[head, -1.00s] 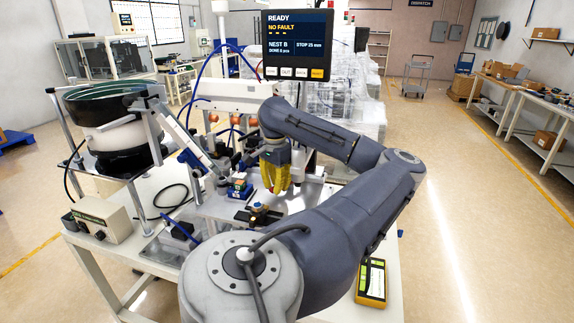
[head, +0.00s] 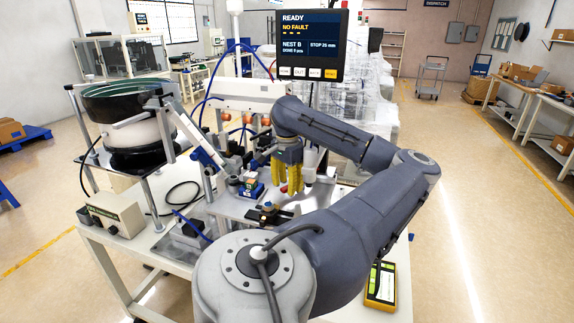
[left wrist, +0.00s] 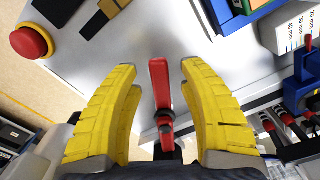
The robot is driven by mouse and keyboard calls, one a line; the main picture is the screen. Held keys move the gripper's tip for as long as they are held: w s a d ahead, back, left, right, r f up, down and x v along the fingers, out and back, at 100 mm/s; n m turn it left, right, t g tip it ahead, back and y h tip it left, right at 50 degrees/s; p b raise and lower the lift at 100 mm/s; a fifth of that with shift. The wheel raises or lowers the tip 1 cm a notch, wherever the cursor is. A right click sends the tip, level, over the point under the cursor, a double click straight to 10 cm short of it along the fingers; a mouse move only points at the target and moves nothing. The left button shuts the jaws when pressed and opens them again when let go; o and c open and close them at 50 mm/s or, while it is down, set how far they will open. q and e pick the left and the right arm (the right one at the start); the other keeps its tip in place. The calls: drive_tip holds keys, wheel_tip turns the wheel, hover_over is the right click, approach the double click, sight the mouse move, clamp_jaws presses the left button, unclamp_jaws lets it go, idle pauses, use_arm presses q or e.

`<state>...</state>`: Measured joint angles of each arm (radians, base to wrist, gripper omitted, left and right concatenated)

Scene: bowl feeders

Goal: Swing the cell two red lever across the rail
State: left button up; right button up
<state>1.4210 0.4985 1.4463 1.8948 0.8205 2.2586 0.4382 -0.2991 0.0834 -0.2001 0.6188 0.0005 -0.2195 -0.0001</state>
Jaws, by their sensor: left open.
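My left gripper (head: 288,180) reaches over the metal plate of the work cell, its yellow fingers pointing down. In the left wrist view the left gripper (left wrist: 158,72) is open, with one yellow finger on each side of a red lever (left wrist: 160,88). The lever stands in the gap, with clear space between it and each finger. Its lower end meets a red and dark part near the palm, partly hidden. I cannot make out the lever in the head view, where the fingers and arm cover that spot. My right gripper is not in view.
The bowl feeder (head: 130,130) stands at the left, the display (head: 311,46) behind the arm. A yellow handheld device (head: 381,284) lies at the front right.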

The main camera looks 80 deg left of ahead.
use_arm(q)
wheel_tip(320, 180, up, 12)
drive_tip(key=shift+f, duration=0.15)
idle(0.4)
drive_tip(key=shift+c, duration=0.5)
